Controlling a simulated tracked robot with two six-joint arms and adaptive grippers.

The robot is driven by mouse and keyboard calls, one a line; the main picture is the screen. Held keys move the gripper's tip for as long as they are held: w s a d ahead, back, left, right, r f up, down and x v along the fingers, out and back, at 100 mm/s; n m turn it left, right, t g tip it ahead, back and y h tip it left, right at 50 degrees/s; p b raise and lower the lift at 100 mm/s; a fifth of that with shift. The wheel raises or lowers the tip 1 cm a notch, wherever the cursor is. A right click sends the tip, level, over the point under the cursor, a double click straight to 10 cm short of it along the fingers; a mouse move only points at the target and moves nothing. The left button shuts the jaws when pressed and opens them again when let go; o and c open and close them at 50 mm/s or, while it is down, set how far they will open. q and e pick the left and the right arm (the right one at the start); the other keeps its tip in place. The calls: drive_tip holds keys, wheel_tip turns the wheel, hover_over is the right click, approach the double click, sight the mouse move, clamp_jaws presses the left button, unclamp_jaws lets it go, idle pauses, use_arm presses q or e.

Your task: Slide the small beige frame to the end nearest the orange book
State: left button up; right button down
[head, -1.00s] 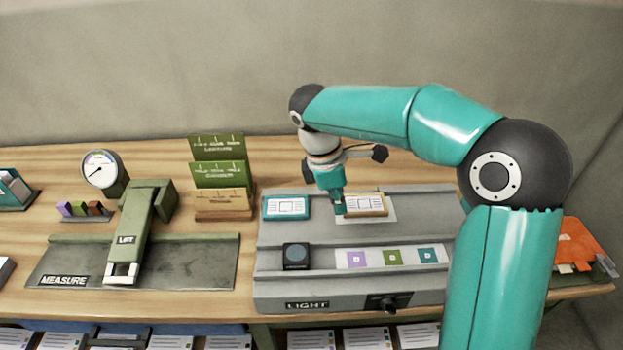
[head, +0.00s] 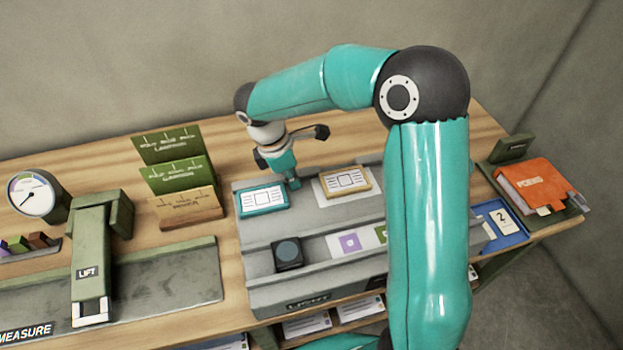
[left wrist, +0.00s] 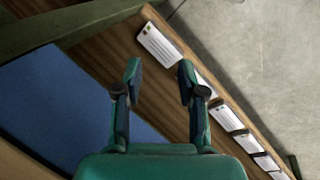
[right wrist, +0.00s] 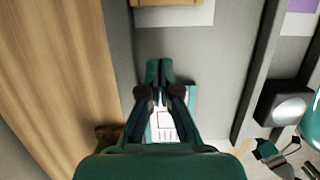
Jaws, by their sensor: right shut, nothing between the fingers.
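The small beige frame (head: 345,181) lies over a white sheet on the grey light bench (head: 312,215), right of the teal frame (head: 262,200). Its edge shows at the top of the right wrist view (right wrist: 165,3). My right gripper (head: 294,184) is shut and empty, pointing down between the two frames, beside the teal frame's right end and apart from the beige one. The orange book (head: 537,184) lies at the far right. My right arm hides the bench's right end. My left gripper (left wrist: 160,68) is open and empty, seen only in the left wrist view.
A dark block (head: 287,254) and coloured squares (head: 349,243) sit on the bench's front strip. A blue tray (head: 503,225) stands beside the book. Green and wooden card holders (head: 185,207), a lift press (head: 95,255) and a dial (head: 34,196) stand left.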

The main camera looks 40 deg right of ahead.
sight(316, 187)
drive_tip(key=shift+x, duration=1)
drive_tip(key=s+d, duration=0.1)
drive_tip(key=s+d+p, duration=0.1)
drive_tip(key=d, duration=0.1)
drive_tip(key=shift+r, duration=0.15)
use_arm(q)
drive_tip(key=shift+r, duration=0.6)
use_arm(e)
drive_tip(key=shift+d, duration=0.2)
